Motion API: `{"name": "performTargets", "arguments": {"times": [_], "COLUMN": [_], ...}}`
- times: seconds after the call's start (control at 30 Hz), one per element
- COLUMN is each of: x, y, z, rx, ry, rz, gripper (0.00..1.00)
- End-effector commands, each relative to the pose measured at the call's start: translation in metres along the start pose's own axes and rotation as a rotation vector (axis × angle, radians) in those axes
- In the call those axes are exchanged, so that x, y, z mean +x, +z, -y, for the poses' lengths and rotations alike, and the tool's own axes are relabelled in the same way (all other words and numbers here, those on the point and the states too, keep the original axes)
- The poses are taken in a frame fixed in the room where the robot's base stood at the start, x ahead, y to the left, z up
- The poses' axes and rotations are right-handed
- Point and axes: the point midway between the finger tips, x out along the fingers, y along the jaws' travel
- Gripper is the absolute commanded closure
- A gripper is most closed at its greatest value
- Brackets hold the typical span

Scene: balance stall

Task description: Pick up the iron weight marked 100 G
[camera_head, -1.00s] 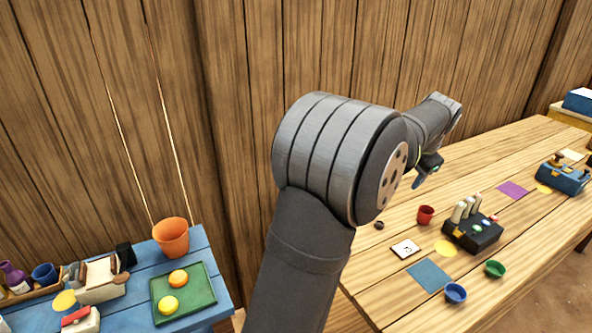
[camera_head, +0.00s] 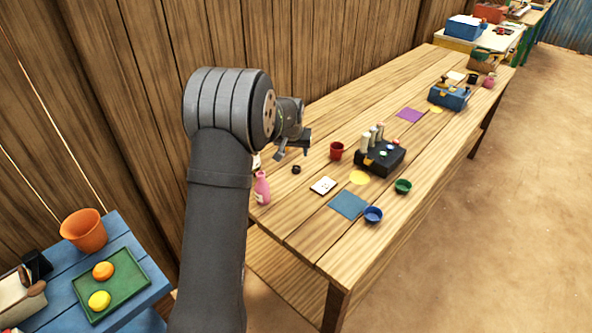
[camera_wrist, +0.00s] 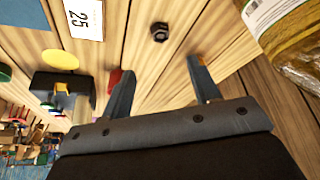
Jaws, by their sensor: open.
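The small dark weight (camera_head: 296,169) stands on the wooden table in the head view, just below my gripper (camera_head: 290,151) in the picture. It also shows in the wrist view (camera_wrist: 159,32) as a black, faceted piece at top centre. No marking on it is readable. My gripper also shows in the wrist view (camera_wrist: 153,68), its two fingers apart with only bare planks seen between them. The weight lies past the fingertips, near the middle of the gap in the picture, and is untouched.
A red cup (camera_head: 336,151), a black box with pale cylinders (camera_head: 380,160) and a pink bottle (camera_head: 262,189) stand around. A labelled, yellow-brown container (camera_wrist: 290,40) is close on the right in the wrist view.

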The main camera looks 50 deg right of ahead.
Motion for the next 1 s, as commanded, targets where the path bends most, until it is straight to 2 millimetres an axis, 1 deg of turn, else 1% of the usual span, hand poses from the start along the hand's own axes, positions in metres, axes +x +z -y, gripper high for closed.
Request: {"name": "performTargets", "arguments": {"times": [0.03,0.23,0.33,0.57,0.7,0.83,1.0], "x": [0.012,0.046,0.057,0.07,0.091,0.107,0.115], "y": [0.001,0.001,0.0,0.001,0.005,0.004,0.004], "z": [0.0,0.0,0.0,0.001,0.002,0.002,0.002], "rx": [0.0,0.002,0.002,0.002,0.002,0.002,0.002], "ry": [0.0,0.0,0.0,-0.001,-0.001,0.0,-0.001], "rz": [0.003,0.002,0.001,0.001,0.003,0.001,-0.001], "gripper": [0.44,0.44,0.44,0.44,0.44,0.44,0.44]}}
